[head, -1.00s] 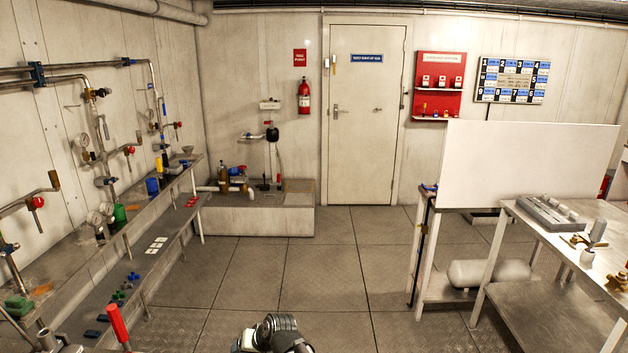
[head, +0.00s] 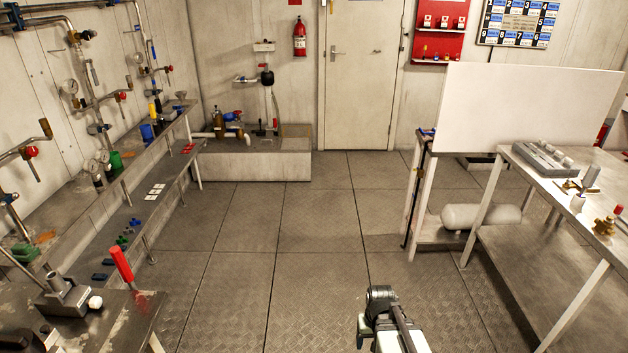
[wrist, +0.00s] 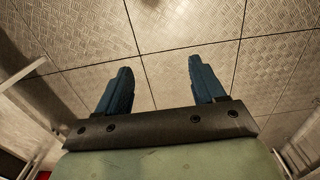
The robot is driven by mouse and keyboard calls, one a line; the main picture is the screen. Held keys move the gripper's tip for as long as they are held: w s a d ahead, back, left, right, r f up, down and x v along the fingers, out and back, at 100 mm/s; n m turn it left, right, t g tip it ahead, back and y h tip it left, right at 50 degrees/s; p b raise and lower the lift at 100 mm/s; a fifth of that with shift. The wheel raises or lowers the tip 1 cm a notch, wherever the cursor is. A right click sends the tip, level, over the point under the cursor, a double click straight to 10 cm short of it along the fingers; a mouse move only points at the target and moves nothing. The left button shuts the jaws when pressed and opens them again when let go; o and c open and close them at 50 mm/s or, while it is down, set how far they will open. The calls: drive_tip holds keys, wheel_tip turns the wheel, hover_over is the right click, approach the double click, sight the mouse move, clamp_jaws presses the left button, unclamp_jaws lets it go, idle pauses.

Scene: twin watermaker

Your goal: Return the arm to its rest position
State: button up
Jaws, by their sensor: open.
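My gripper (wrist: 157,92) shows in the wrist view with its two blue fingers spread apart and nothing between them. Beyond the fingertips is only bare floor plate. In the head view part of my arm (head: 385,318) shows at the bottom, right of centre, above the open floor. The fingers cannot be made out in that view.
A bench with valves and pipes (head: 75,215) runs along the left wall, with a red-handled lever (head: 121,264) at its near end. A metal table (head: 545,225) and white panel (head: 535,115) stand at the right. The floor (head: 285,235) between is clear.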

drive_tip(key=s+f+g, duration=0.3)
drive_tip(key=s+f, duration=0.7)
drive_tip(key=s, duration=0.4)
drive_tip(key=s+f+g, duration=0.3)
drive_tip(key=s+f, duration=0.6)
drive_tip(key=s, duration=0.6)
drive_tip(key=shift+f+g, duration=0.3)
drive_tip(key=shift+f, duration=0.05)
